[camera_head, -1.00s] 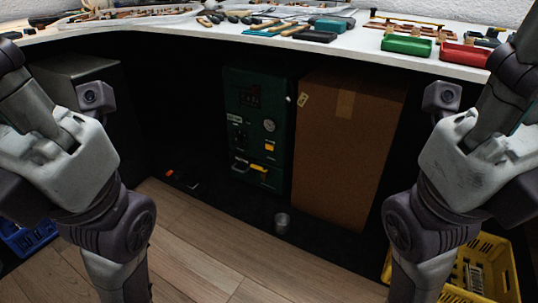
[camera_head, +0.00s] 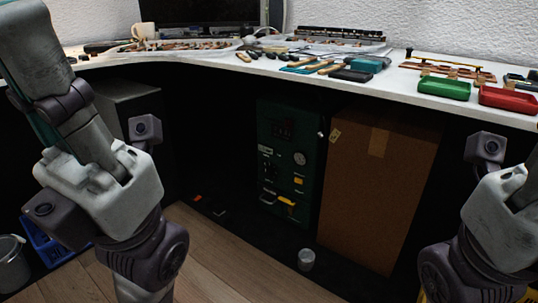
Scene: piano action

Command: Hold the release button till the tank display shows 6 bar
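A dark green upright unit (camera_head: 287,160) stands in the shadow under the worktop. Its front carries a dark display (camera_head: 284,128) near the top, too dim to read, and a round gauge (camera_head: 299,158). Below the gauge is a small yellow part (camera_head: 298,180), and lower down a yellow handle-like part (camera_head: 287,201). I cannot tell which part is the release button. My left arm is at the left and my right arm at the right edge, both well apart from the unit. Neither gripper's fingers show.
A tall brown cardboard box (camera_head: 376,190) stands right beside the unit. A small metal cup (camera_head: 306,259) is on the floor in front. The white worktop (camera_head: 235,61) overhangs the unit and bears tools, a green tray (camera_head: 444,89) and a red tray (camera_head: 507,99). The wooden floor in front is mostly clear.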

